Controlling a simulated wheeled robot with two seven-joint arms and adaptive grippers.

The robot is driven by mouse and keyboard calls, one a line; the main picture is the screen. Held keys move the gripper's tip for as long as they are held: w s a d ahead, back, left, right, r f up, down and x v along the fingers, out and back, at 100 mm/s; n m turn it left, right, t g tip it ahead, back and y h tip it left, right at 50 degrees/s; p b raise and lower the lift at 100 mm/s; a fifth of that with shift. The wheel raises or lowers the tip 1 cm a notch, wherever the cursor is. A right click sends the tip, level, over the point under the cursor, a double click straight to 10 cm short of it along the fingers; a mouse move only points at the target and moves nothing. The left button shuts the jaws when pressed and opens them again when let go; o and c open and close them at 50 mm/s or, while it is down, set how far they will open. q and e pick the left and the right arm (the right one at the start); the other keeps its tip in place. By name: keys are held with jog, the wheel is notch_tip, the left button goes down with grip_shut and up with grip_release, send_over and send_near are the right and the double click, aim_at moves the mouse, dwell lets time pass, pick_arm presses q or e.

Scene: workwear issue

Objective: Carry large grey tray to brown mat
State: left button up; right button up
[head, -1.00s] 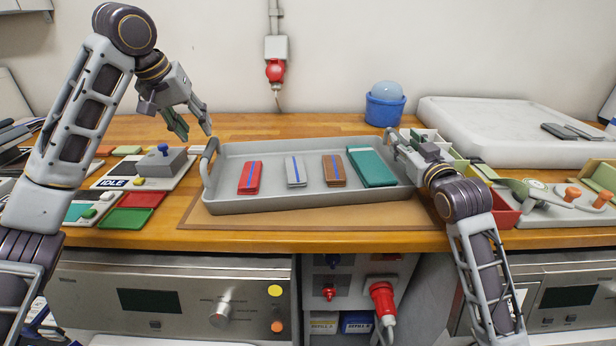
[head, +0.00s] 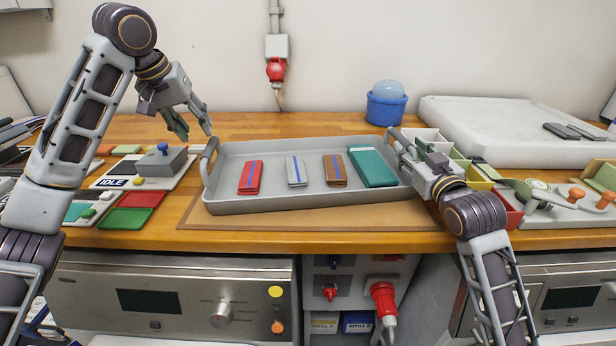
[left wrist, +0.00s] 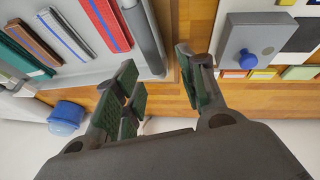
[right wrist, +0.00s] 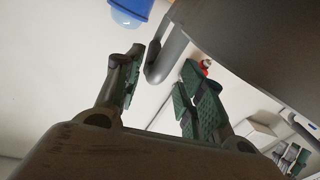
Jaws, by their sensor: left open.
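The large grey tray (head: 300,204) lies flat on the brown mat (head: 350,220), which shows along its front and sides. It holds a red, a grey, a brown and a teal folded item. My left gripper (head: 194,130) is open and empty, above and behind the tray's left handle (head: 209,160); in the left wrist view its fingers (left wrist: 158,88) are apart, with the handle beyond them. My right gripper (head: 402,148) is at the tray's right handle, which it partly hides. In the right wrist view its fingers (right wrist: 160,88) are spread, with the grey handle (right wrist: 168,48) beyond and between them.
A control box (head: 160,162) with a blue knob, an IDLE sign and red and green trays stand left of the mat. Behind the tray is a blue tub (head: 385,104). Coloured bins (head: 470,170) and a fixture with orange knobs (head: 568,198) crowd the right side.

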jog(key=shift+s+d+r, duration=0.15)
jog(key=shift+s+d, duration=0.1)
jog(key=shift+s, duration=0.75)
jog(key=shift+s+d+r, duration=0.1)
jog(key=shift+s+d, duration=0.1)
jog(key=shift+s, duration=0.8)
jog(key=shift+r, duration=0.1)
jog(key=shift+d+r+p, duration=0.15)
jog(key=shift+r+p, duration=0.85)
notch_tip(320, 180, up, 24)
jog(key=p, duration=2.4)
jog(key=shift+s, duration=0.25)
jog(key=shift+r+p, duration=0.5)
jog(key=shift+p, duration=0.05)
